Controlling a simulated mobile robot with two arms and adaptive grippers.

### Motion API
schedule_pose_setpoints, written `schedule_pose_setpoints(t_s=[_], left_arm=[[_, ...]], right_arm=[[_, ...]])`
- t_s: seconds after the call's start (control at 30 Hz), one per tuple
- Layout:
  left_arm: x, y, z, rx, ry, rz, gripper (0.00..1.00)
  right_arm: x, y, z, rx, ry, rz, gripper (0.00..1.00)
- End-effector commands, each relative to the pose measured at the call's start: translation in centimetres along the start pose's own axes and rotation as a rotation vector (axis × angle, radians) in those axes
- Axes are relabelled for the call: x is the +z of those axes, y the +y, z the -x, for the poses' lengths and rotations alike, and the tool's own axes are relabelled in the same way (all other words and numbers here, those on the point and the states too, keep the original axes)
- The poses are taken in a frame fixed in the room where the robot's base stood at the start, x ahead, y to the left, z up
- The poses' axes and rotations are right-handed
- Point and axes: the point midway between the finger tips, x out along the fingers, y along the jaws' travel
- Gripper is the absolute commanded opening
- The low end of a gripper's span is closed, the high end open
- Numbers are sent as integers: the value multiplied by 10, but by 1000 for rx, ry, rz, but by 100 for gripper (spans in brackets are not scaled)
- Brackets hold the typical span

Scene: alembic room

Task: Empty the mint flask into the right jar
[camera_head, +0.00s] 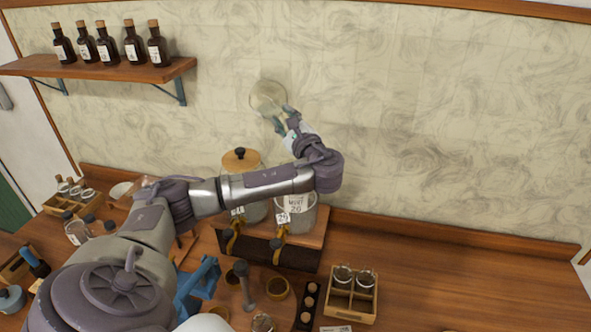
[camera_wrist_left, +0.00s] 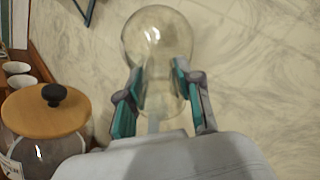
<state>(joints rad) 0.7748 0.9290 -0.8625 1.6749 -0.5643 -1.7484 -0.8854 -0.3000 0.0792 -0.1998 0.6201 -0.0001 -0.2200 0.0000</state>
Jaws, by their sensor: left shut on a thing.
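My left gripper (camera_head: 281,115) is shut on the neck of a clear round glass flask (camera_head: 268,96), high against the wall and above the jars. The flask is tilted, with its bulb up and left of my fingers in the head view. In the left wrist view the bulb (camera_wrist_left: 157,38) is beyond the fingers (camera_wrist_left: 160,85); I see no clear contents or mint colour in it. The right jar (camera_head: 296,217), with a label reading MINT, stands on a wooden stand below my wrist. My arm hides part of it, including its top. My right gripper is not in view.
The left jar (camera_head: 241,160) has a wooden lid with a black knob; it also shows in the left wrist view (camera_wrist_left: 45,115). A shelf (camera_head: 110,72) with several dark bottles is at upper left. A small wooden crate (camera_head: 350,306) is in front. The counter's right side (camera_head: 470,280) is clear.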

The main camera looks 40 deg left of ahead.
Motion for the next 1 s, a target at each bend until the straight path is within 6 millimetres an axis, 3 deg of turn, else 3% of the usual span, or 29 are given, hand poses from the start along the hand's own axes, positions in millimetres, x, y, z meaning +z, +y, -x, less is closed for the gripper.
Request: schedule_pose_setpoints(t_s=[1.0], left_arm=[[0,0,1,-30,-30,-3,0]], right_arm=[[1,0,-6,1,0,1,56]])
